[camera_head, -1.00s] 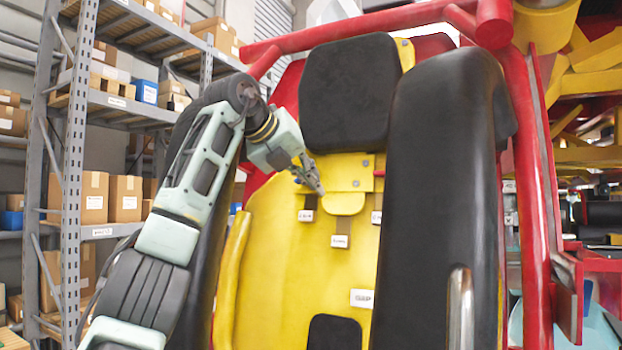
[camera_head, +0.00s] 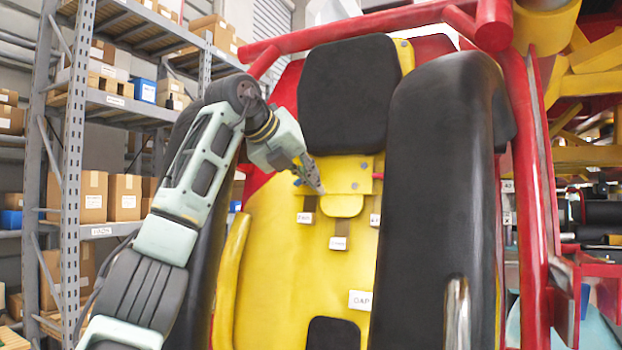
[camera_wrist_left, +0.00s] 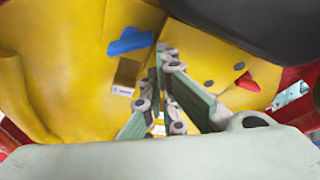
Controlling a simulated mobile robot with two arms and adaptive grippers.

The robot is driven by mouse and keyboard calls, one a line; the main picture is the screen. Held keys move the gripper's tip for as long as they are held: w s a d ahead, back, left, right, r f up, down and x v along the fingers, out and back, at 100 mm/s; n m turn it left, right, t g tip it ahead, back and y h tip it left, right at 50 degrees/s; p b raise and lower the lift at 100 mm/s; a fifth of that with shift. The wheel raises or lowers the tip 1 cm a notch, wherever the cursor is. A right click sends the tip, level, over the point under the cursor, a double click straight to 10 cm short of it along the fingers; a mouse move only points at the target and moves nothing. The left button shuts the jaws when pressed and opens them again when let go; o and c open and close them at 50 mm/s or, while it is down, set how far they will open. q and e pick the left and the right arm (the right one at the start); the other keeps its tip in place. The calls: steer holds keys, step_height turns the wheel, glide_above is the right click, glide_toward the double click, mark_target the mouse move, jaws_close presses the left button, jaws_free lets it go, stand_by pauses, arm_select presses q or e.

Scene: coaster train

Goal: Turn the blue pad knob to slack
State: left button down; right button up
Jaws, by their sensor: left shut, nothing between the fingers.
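The blue pad knob (camera_wrist_left: 130,41) shows in the left wrist view as a flat blue piece on the yellow panel, left of the fingertips. In the head view only a small bluish bit (camera_head: 298,182) shows beside my fingers, which partly cover that spot. My left gripper (camera_head: 319,187) is shut and empty in front of the yellow plate below the black headrest pad (camera_head: 347,95). It also shows in the left wrist view (camera_wrist_left: 165,58), its tips apart from the blue piece in the picture. Whether they touch the panel I cannot tell. My right gripper does not show.
Black side pads (camera_head: 440,190) flank the yellow seat back (camera_head: 275,270). Small white tags hang below the plate, and a red piece (camera_wrist_left: 247,82) lies right of my fingers. Red frame tubes (camera_head: 535,180) stand right; shelving with boxes (camera_head: 75,150) stands left behind.

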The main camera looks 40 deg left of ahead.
arm_select(q)
steer(key=shift+a, duration=0.15)
stand_by(0.8)
steer(key=shift+s+a+f, duration=0.15)
steer(key=shift+a+f, duration=0.1)
